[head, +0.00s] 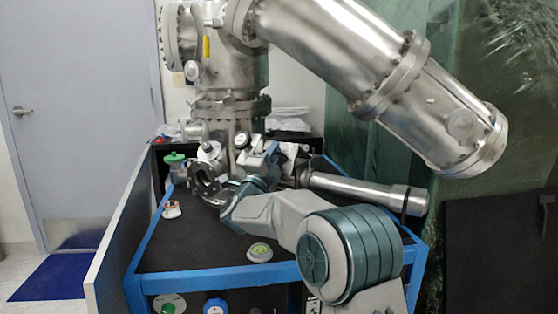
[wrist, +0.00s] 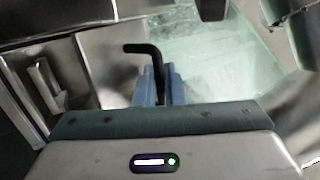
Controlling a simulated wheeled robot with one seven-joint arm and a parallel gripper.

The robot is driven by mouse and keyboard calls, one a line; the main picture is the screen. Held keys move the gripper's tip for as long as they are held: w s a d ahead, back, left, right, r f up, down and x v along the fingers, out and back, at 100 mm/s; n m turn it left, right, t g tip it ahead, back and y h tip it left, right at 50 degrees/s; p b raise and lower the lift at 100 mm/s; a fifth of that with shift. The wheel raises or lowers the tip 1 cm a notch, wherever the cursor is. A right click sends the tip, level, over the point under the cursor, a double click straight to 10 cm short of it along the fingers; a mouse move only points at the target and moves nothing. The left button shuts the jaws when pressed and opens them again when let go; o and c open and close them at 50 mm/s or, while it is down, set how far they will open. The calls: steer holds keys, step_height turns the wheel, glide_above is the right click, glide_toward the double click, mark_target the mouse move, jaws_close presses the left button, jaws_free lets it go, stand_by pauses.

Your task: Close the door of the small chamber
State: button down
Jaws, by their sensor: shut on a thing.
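The small chamber stands at the foot of the tall steel column in the head view. A round steel ring (head: 205,180), which looks like its door, is at its front left, turned at an angle; I cannot tell how wide its gap is. In the wrist view my gripper (wrist: 158,82) has its blue fingers closed around the upright part of a black L-shaped handle (wrist: 140,48). The handle's bent end sticks out to the left above the fingers. In the head view my arm and wrist hide the fingers and the handle.
A blue-framed cart (head: 215,280) with a black top bears several small parts, including a round cap (head: 259,252) near its front edge. A long steel tube (head: 365,190) lies right of my wrist. A large steel cylinder (head: 380,85) overhangs from above. The cart's front left top is mostly free.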

steer(key=shift+s+a+f+b, duration=0.1)
steer(key=shift+s+f+b, duration=0.05)
steer(key=shift+f+b, duration=1.2)
steer(key=shift+s+a+f+b, duration=0.1)
steer(key=shift+f+b, duration=0.95)
steer(key=shift+b, duration=0.55)
steer(key=c, duration=1.9)
jaws_free()
steer(key=s+a+p, duration=0.1)
steer(key=s+a, duration=0.1)
steer(key=s, duration=0.2)
steer(key=s+a+p, duration=0.1)
steer(key=s+a, duration=0.1)
steer(key=s, duration=0.2)
steer(key=s+a+f+p, duration=0.1)
steer(key=s+a, duration=0.2)
steer(key=s, duration=0.2)
steer(key=shift+a+f, duration=0.1)
